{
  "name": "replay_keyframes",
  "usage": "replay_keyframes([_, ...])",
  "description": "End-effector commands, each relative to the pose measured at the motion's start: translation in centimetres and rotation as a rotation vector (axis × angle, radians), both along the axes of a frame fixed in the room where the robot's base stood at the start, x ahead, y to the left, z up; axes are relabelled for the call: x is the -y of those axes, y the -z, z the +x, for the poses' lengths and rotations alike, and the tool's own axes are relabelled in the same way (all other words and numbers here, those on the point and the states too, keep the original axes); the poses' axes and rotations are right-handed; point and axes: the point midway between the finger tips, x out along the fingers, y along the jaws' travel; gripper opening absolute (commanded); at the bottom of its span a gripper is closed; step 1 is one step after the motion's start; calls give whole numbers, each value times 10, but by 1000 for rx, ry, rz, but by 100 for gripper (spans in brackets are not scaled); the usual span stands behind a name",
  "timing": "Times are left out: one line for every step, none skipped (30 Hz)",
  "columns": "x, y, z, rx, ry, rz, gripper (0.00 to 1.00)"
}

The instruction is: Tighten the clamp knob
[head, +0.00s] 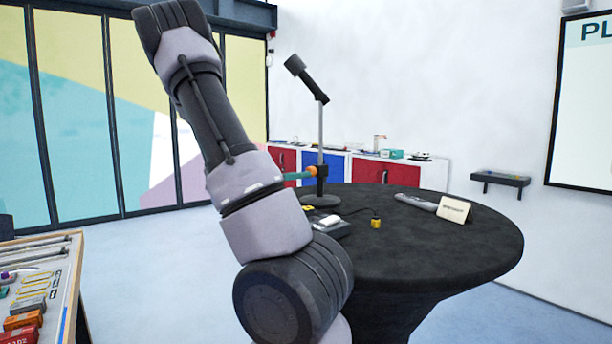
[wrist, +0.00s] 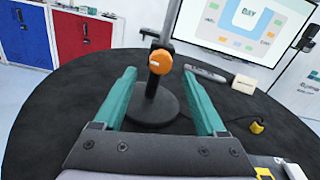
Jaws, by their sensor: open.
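The orange clamp knob (head: 312,171) sits on the upright pole of a stand (head: 320,135) on the round black table. In the wrist view the knob (wrist: 160,62) appears centred between my two teal fingertips, at or just beyond them. My gripper (wrist: 160,73) is open, with a gap on each side of the knob and nothing held. In the head view one teal finger of my gripper (head: 298,176) shows beside the knob; the rest is hidden behind my arm. I cannot tell the exact depth between fingertips and knob.
The black table (head: 450,245) also holds a yellow block (head: 376,222), a grey device (head: 416,202), a cream sign (head: 454,209) and a dark box (head: 330,228). The stand's round base (wrist: 152,110) lies below my fingers. A tool bench (head: 60,290) stands at the left.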

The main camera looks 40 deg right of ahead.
Motion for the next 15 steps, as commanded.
replay_keyframes([10,0,-2,-1,3,0,74])
replay_keyframes([15,0,-2,-1,3,1,74])
replay_keyframes([20,0,-3,0,3,0,74])
replay_keyframes([24,0,-3,0,3,0,74])
replay_keyframes([28,0,-3,0,2,0,74])
replay_keyframes([31,0,-4,0,1,1,74])
replay_keyframes([34,0,-4,0,1,1,74])
replay_keyframes([36,0,-4,0,1,1,74])
replay_keyframes([38,0,-4,0,1,1,74])
replay_keyframes([39,0,-4,0,0,1,74])
replay_keyframes([40,0,-4,0,0,1,74])
replay_keyframes([40,0,-4,0,-1,1,74])
replay_keyframes([40,0,-4,0,-1,1,74])
replay_keyframes([40,0,-4,0,-1,1,74])
replay_keyframes([40,0,-4,0,-1,1,74])
